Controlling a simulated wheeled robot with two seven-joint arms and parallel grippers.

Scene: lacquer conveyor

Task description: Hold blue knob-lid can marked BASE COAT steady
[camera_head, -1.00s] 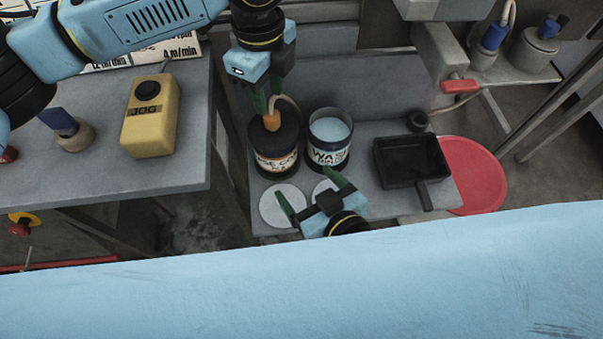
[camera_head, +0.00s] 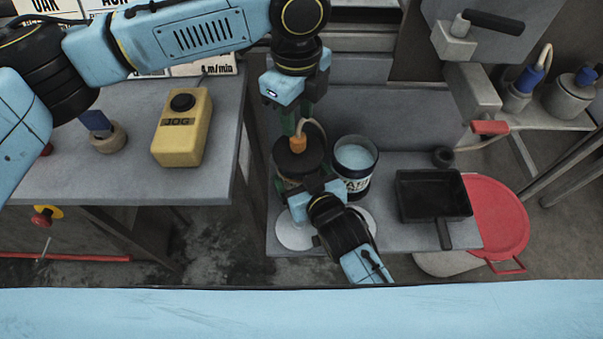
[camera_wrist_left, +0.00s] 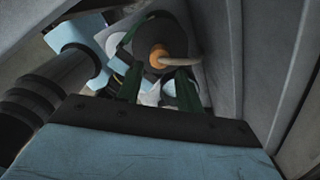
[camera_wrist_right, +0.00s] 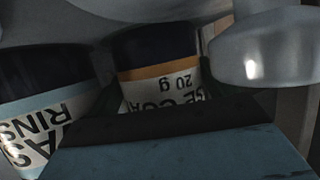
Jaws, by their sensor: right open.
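The can marked BASE COAT (camera_head: 287,184) is very dark with an orange band and an orange lid knob (camera_head: 298,144). It stands on the low grey shelf, its lower front hidden by my right gripper. Its label, partly readable as "SE COAT 20 g", shows upside down in the right wrist view (camera_wrist_right: 160,88). My left gripper (camera_head: 296,130) points down over the lid, fingers apart on either side of the knob; the left wrist view shows the knob (camera_wrist_left: 160,55) with gaps beside it. My right gripper (camera_head: 308,186) is open, low at the can's front; contact cannot be told.
An open can of pale blue liquid (camera_head: 355,180) stands close on the right. A yellow JOG box (camera_head: 181,130) sits on the left table. A white disc (camera_head: 290,238) lies in front.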

